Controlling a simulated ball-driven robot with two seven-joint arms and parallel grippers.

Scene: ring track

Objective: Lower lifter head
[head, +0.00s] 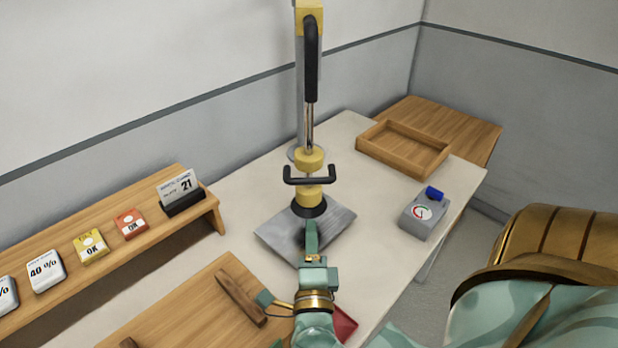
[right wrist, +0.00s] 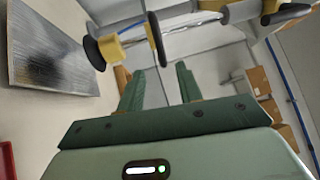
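The lifter head has a yellow body (head: 308,160), a black crossbar handle (head: 310,178) and a black suction cup (head: 309,208) below. It hangs upright from the lifter's column, over a grey metal plate (head: 275,235) on the table. My right gripper (head: 311,228) is in front of the lifter head, low over the plate's near part. In the right wrist view its two fingers (right wrist: 160,85) are apart with nothing between them; the handle (right wrist: 156,40) and cup (right wrist: 93,53) lie beyond, to the left.
A wooden tray (head: 403,148) stands at the back right of the table. A grey gauge box (head: 424,216) with a blue knob is at the right. A wooden shelf (head: 100,262) with cards runs along the left. A wooden board with a brown bar (head: 240,297) is at front left.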

